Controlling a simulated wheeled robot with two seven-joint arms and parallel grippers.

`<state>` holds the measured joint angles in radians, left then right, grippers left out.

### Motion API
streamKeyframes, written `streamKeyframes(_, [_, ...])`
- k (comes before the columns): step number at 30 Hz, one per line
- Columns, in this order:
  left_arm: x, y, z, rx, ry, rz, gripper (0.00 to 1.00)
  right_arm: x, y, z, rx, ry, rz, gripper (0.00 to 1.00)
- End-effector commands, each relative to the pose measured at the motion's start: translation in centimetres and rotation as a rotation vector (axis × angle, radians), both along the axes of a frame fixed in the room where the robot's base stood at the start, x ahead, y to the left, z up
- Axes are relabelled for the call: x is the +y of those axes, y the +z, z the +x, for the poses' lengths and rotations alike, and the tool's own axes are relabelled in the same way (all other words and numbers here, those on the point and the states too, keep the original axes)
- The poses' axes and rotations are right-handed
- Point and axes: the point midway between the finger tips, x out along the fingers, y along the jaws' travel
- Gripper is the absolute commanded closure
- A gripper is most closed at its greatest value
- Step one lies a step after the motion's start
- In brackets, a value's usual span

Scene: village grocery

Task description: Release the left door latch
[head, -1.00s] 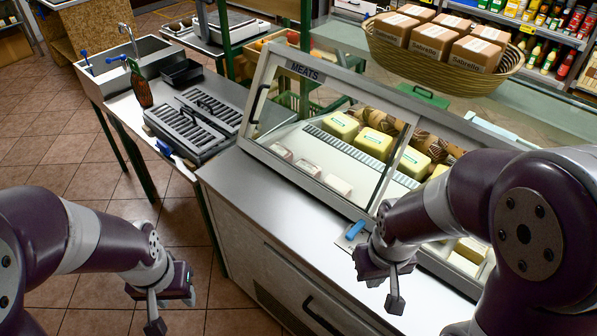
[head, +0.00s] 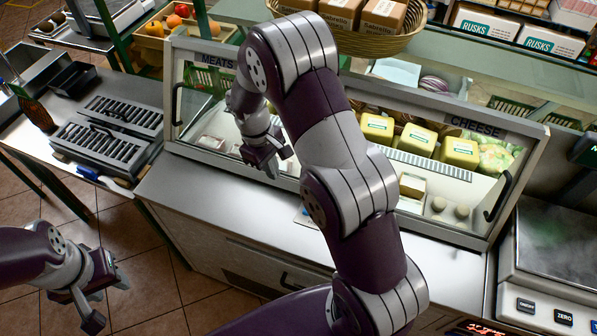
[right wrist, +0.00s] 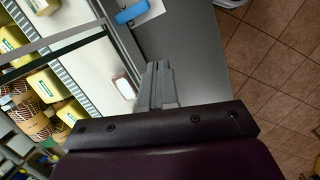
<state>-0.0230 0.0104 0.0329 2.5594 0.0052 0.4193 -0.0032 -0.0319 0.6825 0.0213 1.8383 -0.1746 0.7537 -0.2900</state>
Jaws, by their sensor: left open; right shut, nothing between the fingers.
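The glass display case has a left door under the MEATS label (head: 216,62), with a black handle (head: 177,104) on its left frame. A second black handle (head: 498,196) is on the right door's frame, under the CHEESE label (head: 474,127). I cannot make out a separate latch. My right gripper (head: 272,165) is shut and empty, in front of the left door's glass, right of its handle and apart from it. In the right wrist view its fingers (right wrist: 156,84) point along the case front. My left gripper (head: 108,302) is open and empty, low over the floor at lower left.
A steel counter ledge (head: 190,196) runs before the case; my right arm covers its middle. A blue-handled tool (right wrist: 132,12) lies on it. A side table left holds a black slatted tray (head: 104,135). A scale (head: 550,235) stands right. A basket (head: 350,40) sits above the case.

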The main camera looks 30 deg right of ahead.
Motion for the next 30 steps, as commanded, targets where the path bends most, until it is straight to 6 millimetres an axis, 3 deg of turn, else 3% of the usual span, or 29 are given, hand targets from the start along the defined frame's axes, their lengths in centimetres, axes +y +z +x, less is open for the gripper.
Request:
streamKeyframes(1, [0.0,3.4,0.0,0.001,0.000,0.000,0.57,-0.4,0.8,1.6,0.055,0.062,-0.018,1.00])
streamKeyframes(4, [0.0,5.3,0.0,0.001,0.000,0.000,0.57,-1.3,-1.2,3.7,0.137,0.166,-0.048,1.00])
streamKeyframes(9, [0.0,5.9,0.0,0.002,0.000,0.000,0.57,-1.9,-3.4,4.8,0.194,0.239,-0.069,1.00])
streamKeyframes(17, [0.0,5.5,0.0,0.002,0.000,0.000,0.57,-1.9,-3.8,4.8,0.194,0.240,-0.070,1.00])
streamKeyframes(20, [0.0,4.8,0.0,0.002,0.000,0.000,0.57,-2.0,-4.4,4.7,0.194,0.239,-0.070,1.00])
streamKeyframes(29, [0.0,-1.7,-0.1,0.002,0.000,0.000,0.57,-3.1,-9.6,3.4,0.192,0.238,-0.069,1.00])
streamKeyframes(30, [0.0,-1.6,-0.1,0.003,0.000,0.000,0.57,-3.3,-9.9,3.1,0.193,0.238,-0.069,1.00])
